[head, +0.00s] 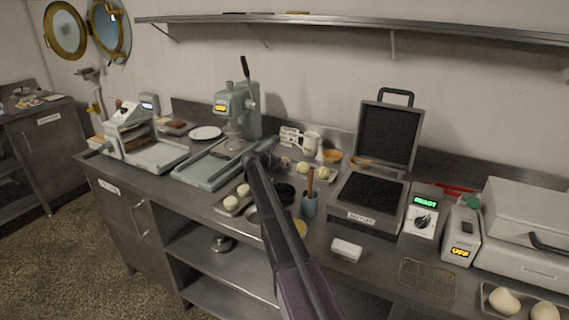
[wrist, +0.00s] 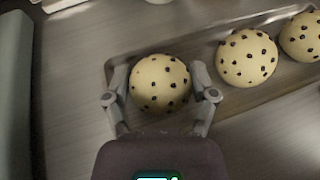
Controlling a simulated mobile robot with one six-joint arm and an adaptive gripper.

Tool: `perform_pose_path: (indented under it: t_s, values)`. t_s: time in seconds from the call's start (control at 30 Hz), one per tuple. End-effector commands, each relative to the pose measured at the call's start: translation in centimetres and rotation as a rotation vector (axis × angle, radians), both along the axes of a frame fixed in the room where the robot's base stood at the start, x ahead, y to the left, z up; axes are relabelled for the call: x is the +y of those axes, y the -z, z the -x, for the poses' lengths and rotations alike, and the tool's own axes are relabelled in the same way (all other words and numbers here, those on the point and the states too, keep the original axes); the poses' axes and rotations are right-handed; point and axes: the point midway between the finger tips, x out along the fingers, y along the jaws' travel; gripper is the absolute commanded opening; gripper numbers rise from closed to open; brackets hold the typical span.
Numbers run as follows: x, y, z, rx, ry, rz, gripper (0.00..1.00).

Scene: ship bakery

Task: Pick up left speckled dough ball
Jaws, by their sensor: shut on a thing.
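The left speckled dough ball (wrist: 160,84) is pale with dark specks, in the wrist view's middle. It is at the left end of a shallow tray (wrist: 122,70). My gripper (wrist: 161,92) is shut on it, with one finger against each side. Two more speckled dough balls lie to its right in a row, the middle one (wrist: 247,58) and the right one (wrist: 302,36). In the head view my gripper (head: 266,157) reaches the back of the counter and hides the held ball. Speckled balls (head: 303,168) show just right of it.
A press (head: 237,105) stands behind and left of my gripper. A utensil cup (head: 309,204) and an open griddle (head: 368,190) stand to the right. Plain dough balls (head: 232,202) lie on a tray in front. A jug (head: 311,145) stands behind the speckled balls.

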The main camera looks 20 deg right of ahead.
Motion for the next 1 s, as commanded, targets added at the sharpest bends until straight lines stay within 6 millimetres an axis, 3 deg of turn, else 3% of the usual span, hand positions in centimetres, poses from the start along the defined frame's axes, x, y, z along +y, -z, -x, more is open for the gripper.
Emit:
perform_pose_path:
  t_s: [0.47, 0.87, 1.0]
  values:
    - [0.0, -0.8, 0.0, 0.0, 0.0, 0.0, 0.25]
    - [0.0, -4.1, 0.0, 0.0, 0.0, 0.0, 0.25]
    - [2.1, -3.9, 3.1, 0.001, -0.001, -0.001, 0.25]
